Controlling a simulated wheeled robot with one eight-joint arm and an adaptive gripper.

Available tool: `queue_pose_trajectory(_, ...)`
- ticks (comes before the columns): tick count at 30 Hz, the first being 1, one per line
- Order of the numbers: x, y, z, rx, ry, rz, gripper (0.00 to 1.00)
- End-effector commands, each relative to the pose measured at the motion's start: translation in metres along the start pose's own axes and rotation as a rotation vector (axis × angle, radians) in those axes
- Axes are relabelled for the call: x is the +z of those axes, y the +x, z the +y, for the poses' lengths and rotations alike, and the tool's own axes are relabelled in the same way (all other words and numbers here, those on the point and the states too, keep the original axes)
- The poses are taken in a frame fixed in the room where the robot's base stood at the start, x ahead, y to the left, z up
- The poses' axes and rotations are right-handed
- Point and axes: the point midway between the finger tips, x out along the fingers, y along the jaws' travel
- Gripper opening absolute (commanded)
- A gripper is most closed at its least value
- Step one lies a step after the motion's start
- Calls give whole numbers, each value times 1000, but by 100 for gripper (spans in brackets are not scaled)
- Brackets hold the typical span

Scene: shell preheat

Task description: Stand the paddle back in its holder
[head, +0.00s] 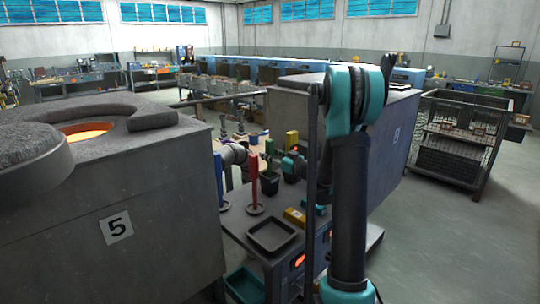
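Several thin upright tools stand on the dark workbench (232,222) in the head view. A dark pot (269,183) stands right of the red piece. My arm reaches over the bench, and its teal wrist shows near the pot. My gripper (270,160) is small and partly lost among the things behind the pot. Its fingers and any held thing are unclear.
A dark tray (271,249) and a yellow box (295,217) lie on the bench's front part. A grey furnace block (115,265) marked 5, with a glowing opening, stands close at left. A teal bin (244,284) is below. Open floor lies at right, before a wire cage (455,145).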

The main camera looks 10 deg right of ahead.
Motion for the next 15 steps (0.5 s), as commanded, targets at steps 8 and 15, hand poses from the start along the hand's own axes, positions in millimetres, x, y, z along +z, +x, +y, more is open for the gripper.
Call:
queue_pose_trajectory(8, -1, 0, 0, 0, 0, 0, 44)
queue_pose_trajectory(15, -3, -29, 1, 4, 0, 0, 44)
